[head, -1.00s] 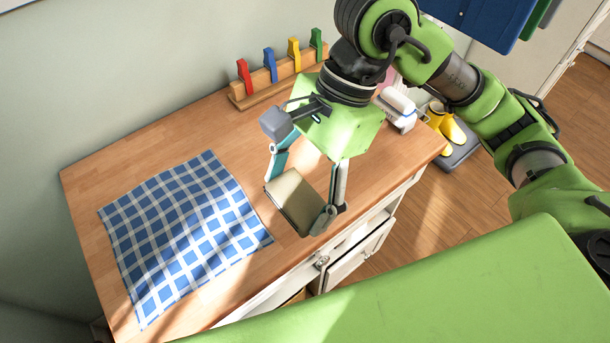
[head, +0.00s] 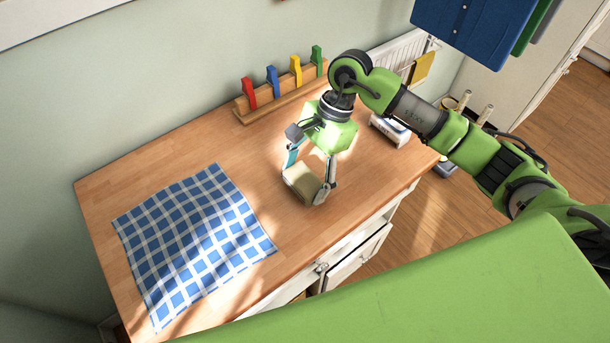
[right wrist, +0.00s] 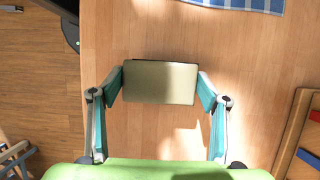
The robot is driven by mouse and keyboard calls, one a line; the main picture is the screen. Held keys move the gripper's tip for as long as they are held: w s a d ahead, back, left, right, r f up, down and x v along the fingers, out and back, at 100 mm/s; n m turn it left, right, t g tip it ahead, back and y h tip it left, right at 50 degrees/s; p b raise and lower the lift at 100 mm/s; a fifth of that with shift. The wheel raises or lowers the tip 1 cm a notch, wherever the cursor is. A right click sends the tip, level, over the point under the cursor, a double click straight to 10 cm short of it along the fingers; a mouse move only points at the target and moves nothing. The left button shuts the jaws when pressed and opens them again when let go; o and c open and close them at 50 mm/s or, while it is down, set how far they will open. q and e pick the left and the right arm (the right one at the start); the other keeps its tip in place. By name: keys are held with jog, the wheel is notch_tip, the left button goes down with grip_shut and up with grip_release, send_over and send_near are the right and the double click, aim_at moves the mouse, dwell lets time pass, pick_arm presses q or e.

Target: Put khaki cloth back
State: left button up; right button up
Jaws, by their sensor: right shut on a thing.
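The khaki cloth (head: 303,184) is a folded, flat rectangular pad. My right gripper (head: 305,187) is shut on it, with one finger at each short end. The right wrist view shows the khaki cloth (right wrist: 160,82) between the teal fingers of my right gripper (right wrist: 160,84), over the wooden tabletop. The cloth is low over the tabletop, right of the checked cloth; I cannot tell whether it touches the wood. My left gripper is not in view.
A blue-and-white checked cloth (head: 195,240) lies on the left of the wooden tabletop (head: 245,170). A wooden rack (head: 280,98) with coloured pegs stands at the back. A white appliance (head: 390,130) stands at the right end. A drawer (head: 357,258) below the front edge stands open.

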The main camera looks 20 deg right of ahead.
jog(key=shift+f, duration=0.75)
jog(key=o, duration=0.9)
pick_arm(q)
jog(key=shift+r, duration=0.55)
pick_arm(e)
jog(key=shift+o, duration=0.2)
jog(key=shift+r, duration=0.1)
jog(key=shift+w+d+r, duration=0.1)
jog(key=shift+d+r, duration=0.05)
jog(key=shift+r, duration=0.1)
pick_arm(q)
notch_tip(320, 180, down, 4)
jog(key=b, duration=0.4)
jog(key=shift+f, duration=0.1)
pick_arm(e)
jog(key=v, duration=1.1)
